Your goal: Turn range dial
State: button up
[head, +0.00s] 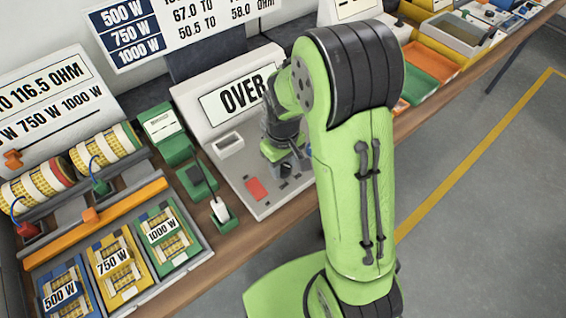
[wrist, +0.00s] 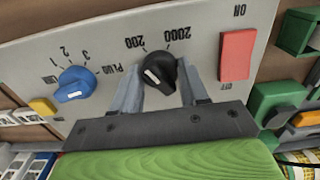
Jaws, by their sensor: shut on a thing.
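The range dial (wrist: 161,68) is a black knob on the grey meter panel in the wrist view. The upside-down labels 200 and 2000 stand above it, and a white mark shows on its lower left part. My gripper (wrist: 159,78) has one grey finger on each side of the dial and is shut on it. I cannot tell for sure which label the dial is set to. In the head view the meter (head: 205,97) reads OVER on its display. My arm hides the dial there, and the gripper (head: 283,160) shows only partly over the panel.
A blue knob (wrist: 74,84) marked 1, 2, 3 sits left of the dial in the wrist view. A red ON/OFF switch (wrist: 237,55) sits to its right. Green probe holders (head: 172,148) and a rack of labelled watt cards (head: 112,262) stand left of the meter.

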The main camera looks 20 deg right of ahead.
aim_at(283, 165)
jog(key=o, duration=1.1)
jog(key=shift+c, duration=0.2)
notch_tip(283, 165, up, 16)
jog(key=p, duration=0.4)
jog(key=shift+f, duration=0.15)
jog(key=s+r+m+t, duration=0.2)
jog(key=s+r, duration=0.1)
jog(key=s, duration=0.5)
jog(key=s+r+m+t, duration=0.1)
jog(key=s+r+t, duration=0.2)
jog(key=s, duration=0.6)
jog(key=shift+s+r+m+t, duration=0.15)
jog(key=shift+r+m+t, duration=0.15)
jog(key=shift+r+m, duration=0.1)
